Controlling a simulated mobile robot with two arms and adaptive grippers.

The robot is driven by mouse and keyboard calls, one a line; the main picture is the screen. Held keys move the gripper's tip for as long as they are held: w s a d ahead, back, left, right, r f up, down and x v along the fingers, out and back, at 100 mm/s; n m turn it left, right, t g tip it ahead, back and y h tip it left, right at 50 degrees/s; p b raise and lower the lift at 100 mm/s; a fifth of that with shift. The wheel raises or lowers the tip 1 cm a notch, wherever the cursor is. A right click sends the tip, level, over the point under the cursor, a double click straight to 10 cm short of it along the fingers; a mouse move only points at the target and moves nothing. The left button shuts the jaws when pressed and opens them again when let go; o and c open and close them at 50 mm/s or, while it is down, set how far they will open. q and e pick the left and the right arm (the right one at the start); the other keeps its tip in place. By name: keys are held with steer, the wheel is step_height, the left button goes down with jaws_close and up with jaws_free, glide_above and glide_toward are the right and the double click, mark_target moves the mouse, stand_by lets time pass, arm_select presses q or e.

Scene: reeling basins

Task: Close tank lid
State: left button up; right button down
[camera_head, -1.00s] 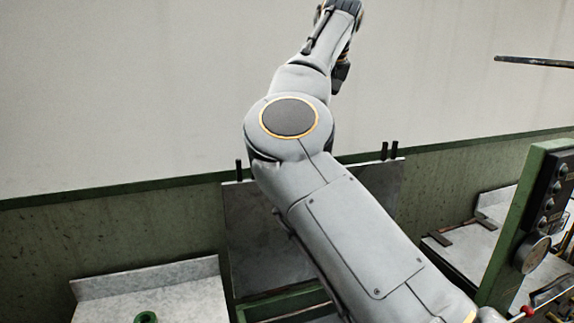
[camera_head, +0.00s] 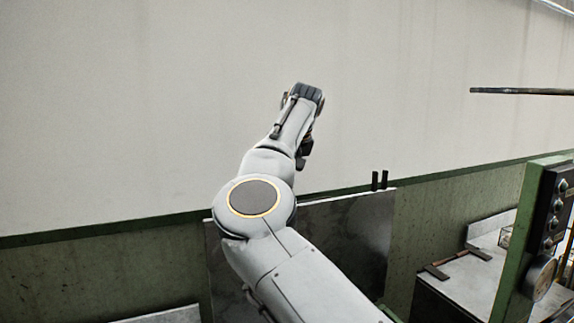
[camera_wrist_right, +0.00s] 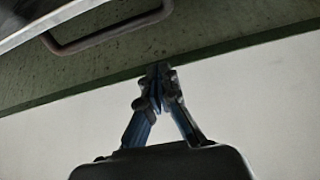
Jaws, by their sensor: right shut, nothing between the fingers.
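A grey metal panel (camera_head: 345,240), which looks like the tank lid, stands upright against the green wall in the head view. My right arm crosses in front of it and hides part of it. My right gripper (camera_wrist_right: 157,82) shows in the right wrist view, its blue-grey fingers shut and empty. Beyond them are a green rail and a pale wall. A bar handle (camera_wrist_right: 108,32) shows at the top left of that view, near a pale metal edge; I cannot tell whether it belongs to the lid. My left gripper is not in view.
A green post with a control panel (camera_head: 550,215) and a round gauge stands at the right. A pale worktop (camera_head: 470,275) lies behind it. A dark rod (camera_head: 520,91) juts in at upper right. Another pale slab (camera_head: 165,315) shows at lower left.

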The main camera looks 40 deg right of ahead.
steer(key=f, duration=0.1)
steer(key=s+f+p, duration=0.1)
steer(key=f, duration=0.2)
steer(key=shift+s+a, duration=0.25)
steer(key=shift+a, duration=0.1)
steer(key=shift+f, duration=0.1)
steer(key=shift+s+d, duration=0.1)
